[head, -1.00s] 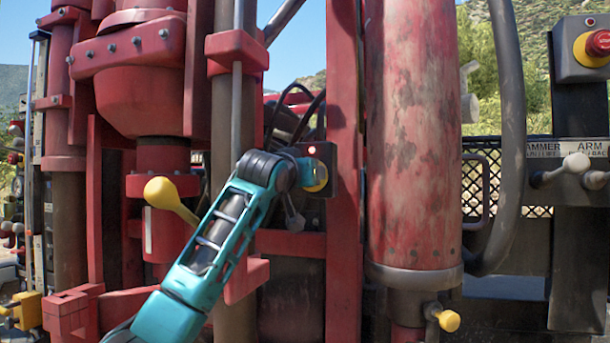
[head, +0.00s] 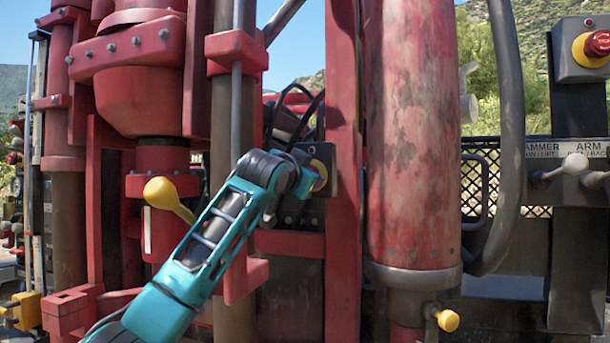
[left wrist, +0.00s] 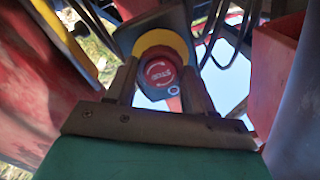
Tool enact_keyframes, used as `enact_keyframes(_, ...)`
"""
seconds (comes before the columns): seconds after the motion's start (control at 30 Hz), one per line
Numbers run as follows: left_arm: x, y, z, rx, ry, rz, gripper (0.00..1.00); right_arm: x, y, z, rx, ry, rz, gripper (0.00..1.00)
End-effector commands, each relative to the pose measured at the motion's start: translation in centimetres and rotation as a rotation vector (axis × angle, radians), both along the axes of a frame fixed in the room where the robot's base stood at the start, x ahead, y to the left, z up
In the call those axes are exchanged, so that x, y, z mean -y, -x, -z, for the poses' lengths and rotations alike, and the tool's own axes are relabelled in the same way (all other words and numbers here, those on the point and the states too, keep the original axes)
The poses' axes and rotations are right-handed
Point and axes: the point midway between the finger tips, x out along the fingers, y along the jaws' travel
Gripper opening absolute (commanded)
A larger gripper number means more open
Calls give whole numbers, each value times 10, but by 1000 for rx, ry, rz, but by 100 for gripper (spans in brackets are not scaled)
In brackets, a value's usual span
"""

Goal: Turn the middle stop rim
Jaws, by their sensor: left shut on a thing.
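The middle stop button, with its red rim and turn arrows, shows between my fingers in the left wrist view (left wrist: 161,74). A yellow ring (left wrist: 160,42) on a dark box surrounds it. My left gripper (left wrist: 160,90) is shut on the rim, one finger on each side. It also shows in the head view (head: 308,178), at the box. My right gripper is not in view.
Another red stop button (head: 597,43) sits on a box at the upper right. A red post (head: 343,200) and a large worn red cylinder (head: 412,140) stand right of the middle box. A yellow-knobbed lever (head: 168,197) is left of my arm. Black hoses (head: 290,110) hang above the box.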

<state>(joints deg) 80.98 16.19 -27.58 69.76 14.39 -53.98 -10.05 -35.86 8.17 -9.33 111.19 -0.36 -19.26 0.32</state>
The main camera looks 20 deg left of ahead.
Motion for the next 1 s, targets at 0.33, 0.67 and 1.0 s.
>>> enact_keyframes(0.33,0,0,0,1,-22,-1,23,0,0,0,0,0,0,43)
enact_keyframes(0.67,0,0,0,2,-20,0,68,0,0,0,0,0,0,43)
enact_keyframes(1.0,0,0,0,2,-19,0,79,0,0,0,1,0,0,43)
